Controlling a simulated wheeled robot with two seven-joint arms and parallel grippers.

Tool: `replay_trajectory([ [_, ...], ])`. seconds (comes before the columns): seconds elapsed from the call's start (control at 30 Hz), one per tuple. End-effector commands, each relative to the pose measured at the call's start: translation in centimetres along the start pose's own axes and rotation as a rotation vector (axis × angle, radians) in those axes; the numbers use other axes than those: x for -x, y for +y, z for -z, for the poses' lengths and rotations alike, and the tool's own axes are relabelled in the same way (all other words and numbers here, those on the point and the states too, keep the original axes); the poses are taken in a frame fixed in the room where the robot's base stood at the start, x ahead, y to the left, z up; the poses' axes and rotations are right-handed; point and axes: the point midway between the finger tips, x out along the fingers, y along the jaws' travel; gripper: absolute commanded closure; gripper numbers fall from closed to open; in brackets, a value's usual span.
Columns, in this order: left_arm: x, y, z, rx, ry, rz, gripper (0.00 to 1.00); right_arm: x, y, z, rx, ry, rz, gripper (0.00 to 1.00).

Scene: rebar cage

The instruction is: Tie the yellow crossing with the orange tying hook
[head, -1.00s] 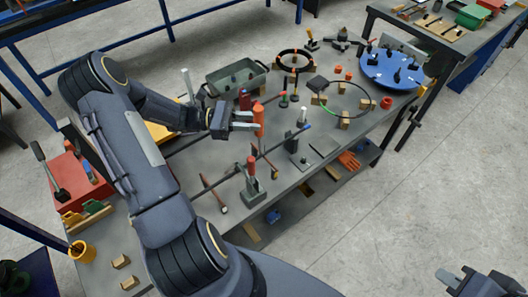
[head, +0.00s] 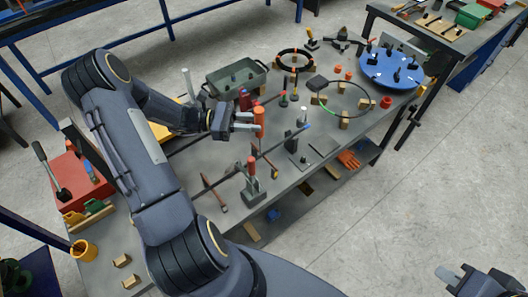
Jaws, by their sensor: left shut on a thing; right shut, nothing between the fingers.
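My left gripper (head: 246,121) is over the middle of the workbench, its fingers shut on an upright orange handle (head: 259,116), which looks like the tying hook. The lower end of the handle and any hook tip are too small to make out. A bit of yellow (head: 160,131) shows behind my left arm; I cannot tell whether it belongs to the yellow crossing. No crossing can be made out clearly, and my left arm hides part of the bench. My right gripper (head: 456,273) is at the lower right, off the bench over the floor, shut and empty.
A red-handled tool (head: 251,165) stands upright in front of the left gripper, beside a long dark rod. A grey-green bin (head: 216,87) is behind. A red box (head: 66,176) is left.

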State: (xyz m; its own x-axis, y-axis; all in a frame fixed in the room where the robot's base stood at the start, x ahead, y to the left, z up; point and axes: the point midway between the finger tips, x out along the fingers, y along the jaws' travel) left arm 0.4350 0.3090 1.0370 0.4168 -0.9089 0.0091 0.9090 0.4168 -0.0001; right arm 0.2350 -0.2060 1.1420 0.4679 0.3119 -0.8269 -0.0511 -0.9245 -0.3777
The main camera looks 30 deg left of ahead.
Motion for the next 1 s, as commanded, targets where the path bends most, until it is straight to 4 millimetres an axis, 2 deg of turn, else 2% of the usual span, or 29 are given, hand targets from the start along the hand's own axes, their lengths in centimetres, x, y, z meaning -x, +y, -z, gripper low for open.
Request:
replay_trajectory([
  [0.2, 0.0, 0.0, -2.6, -0.001, 0.0, -0.001, 0.98, 1.5, -0.7, 0.8, 0.0, 0.0, 0.0, 1.0],
  [0.6, -0.1, 0.0, -6.1, -0.002, 0.0, 0.0, 0.98, 1.2, -0.6, 0.6, 0.0, 0.0, 0.0, 1.0],
  [0.73, -0.1, 0.0, -6.8, -0.002, -0.001, 0.0, 0.98, 1.2, -0.5, 0.6, 0.0, 0.0, 0.0, 1.0],
  [1.0, -0.1, 0.0, -6.9, 0.0, -0.001, 0.0, 0.98, 1.2, -0.6, 0.6, 0.0, 0.0, 0.0, 1.0],
])
